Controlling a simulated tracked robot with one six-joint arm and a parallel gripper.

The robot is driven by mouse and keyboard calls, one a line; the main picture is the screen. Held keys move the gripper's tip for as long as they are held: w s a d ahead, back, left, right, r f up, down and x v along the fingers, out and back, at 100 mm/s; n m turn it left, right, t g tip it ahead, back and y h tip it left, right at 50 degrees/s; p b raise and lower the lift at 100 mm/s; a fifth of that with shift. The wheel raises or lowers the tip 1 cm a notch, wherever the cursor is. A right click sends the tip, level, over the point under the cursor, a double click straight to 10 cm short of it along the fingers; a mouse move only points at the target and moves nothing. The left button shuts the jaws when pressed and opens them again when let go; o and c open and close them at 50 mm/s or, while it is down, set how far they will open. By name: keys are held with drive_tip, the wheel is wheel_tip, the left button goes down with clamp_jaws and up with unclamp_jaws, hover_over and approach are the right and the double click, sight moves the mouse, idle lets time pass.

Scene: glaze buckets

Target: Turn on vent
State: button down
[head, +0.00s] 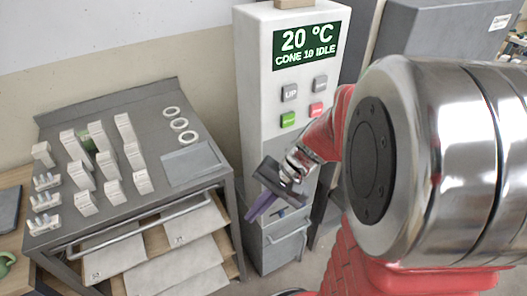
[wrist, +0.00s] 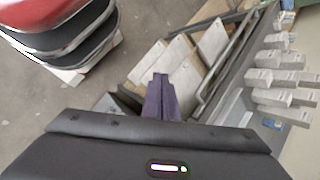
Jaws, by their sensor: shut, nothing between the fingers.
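A tall white control cabinet (head: 262,90) stands at the centre of the head view. Its green display (head: 306,45) reads "20 °C CONE 10 IDLE". Below it are a grey UP button (head: 289,92), another grey button (head: 320,83), a green button (head: 287,120) and a red button (head: 316,110). I cannot make out a control marked vent. My gripper (head: 254,214) is in front of the cabinet's lower part, below the buttons, and hides some of it. Its purple fingers are shut and empty, pointing down and left. The closed fingertips also show in the wrist view (wrist: 160,80).
A grey metal table (head: 150,100) stands left of the cabinet. White slabs (head: 185,275) lie on shelves beneath. A grey box (head: 275,240) with a handle is below my gripper.

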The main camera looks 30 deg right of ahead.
sight(304, 206)
drive_tip(key=w+d+f+m+t+y, duration=0.1)
drive_tip(key=w+d+f+m+t, duration=0.1)
drive_tip(key=d+f+m+t, duration=0.4)
drive_tip(key=w+d+f+m+t+y, duration=0.2)
drive_tip(key=w+d+f+m, duration=0.1)
drive_tip(key=d+f+m, duration=0.6)
drive_tip(key=s+d+f+m+t+h, duration=0.2)
drive_tip(key=s+d+f+m+h, duration=0.2)
drive_tip(key=d+f, duration=0.3)
drive_tip(key=s+d+f+m+t+h, duration=0.3)
drive_tip(key=s+d+f+m+h, duration=0.1)
drive_tip(key=d+f+m, duration=0.3)
drive_tip(key=shift+f+h, duration=0.25)
drive_tip(key=shift+h, duration=0.25)
drive_tip(key=shift+w+a, duration=0.1)
drive_tip(key=x, duration=1.3)
drive_tip(key=shift+w, duration=0.4)
drive_tip(key=shift+d, duration=0.25)
